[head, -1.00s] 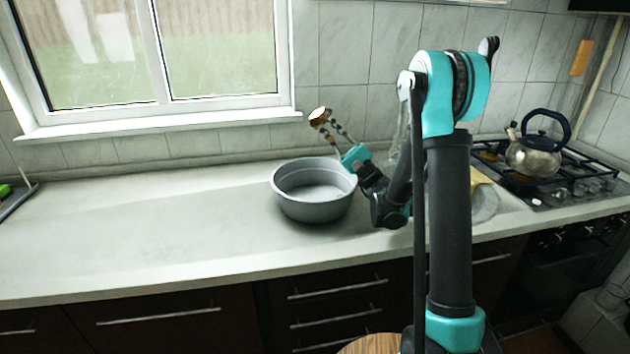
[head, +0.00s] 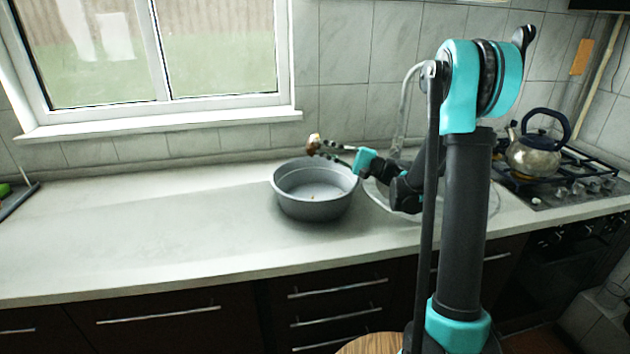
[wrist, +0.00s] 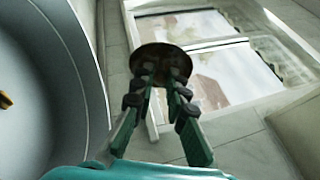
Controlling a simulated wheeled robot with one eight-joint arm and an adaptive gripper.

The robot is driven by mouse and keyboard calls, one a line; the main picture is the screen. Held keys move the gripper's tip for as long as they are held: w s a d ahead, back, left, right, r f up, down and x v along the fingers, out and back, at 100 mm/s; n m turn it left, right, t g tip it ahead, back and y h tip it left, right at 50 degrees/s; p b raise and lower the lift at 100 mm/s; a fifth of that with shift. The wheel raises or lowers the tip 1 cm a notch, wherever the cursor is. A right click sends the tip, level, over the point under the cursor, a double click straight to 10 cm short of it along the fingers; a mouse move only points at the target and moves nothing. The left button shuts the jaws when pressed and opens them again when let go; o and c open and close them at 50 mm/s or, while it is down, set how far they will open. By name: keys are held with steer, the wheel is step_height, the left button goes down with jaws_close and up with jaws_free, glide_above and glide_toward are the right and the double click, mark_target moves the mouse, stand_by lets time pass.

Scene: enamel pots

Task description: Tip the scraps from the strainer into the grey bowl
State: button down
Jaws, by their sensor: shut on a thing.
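The grey bowl (head: 315,210) stands upright on the counter, its mouth open. In the wrist view its wall (wrist: 62,60) fills the left side, and one small orange scrap (wrist: 5,100) shows inside it. My gripper (head: 327,147) is just above the bowl's far rim, its fingers pointing left. It is shut on the strainer (head: 314,143), which is small and brown with a pale patch on it. In the wrist view the strainer (wrist: 165,62) is a dark round shape at the fingertips. I cannot see whether scraps are still in the strainer.
The counter (head: 150,225) left of the bowl is clear. A metal kettle (head: 535,155) stands on the hob at right. A clear curved sink-like shape lies partly behind my arm. The tiled wall and window (head: 215,50) are behind the bowl.

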mark_target(309, 143)
steer(key=a+n+h, duration=0.1)
steer(key=h, duration=0.1)
steer(key=a+r+n+h, duration=0.1)
steer(key=a+h, duration=0.1)
steer(key=s+a+n+g+h, duration=0.1)
steer(key=h, duration=0.2)
steer(key=shift+a+r+b, duration=0.25)
steer(key=shift+a+b, duration=0.05)
steer(key=s+a+f+n+t+h+b, duration=0.1)
steer(key=s+a+f+n+h, duration=0.1)
steer(key=a+h, duration=1)
steer(key=shift+s+n+t+h, duration=0.2)
steer(key=shift+n+t+h, duration=0.1)
steer(key=shift+n+h, duration=0.3)
stand_by(0.4)
steer(key=shift+d, duration=0.1)
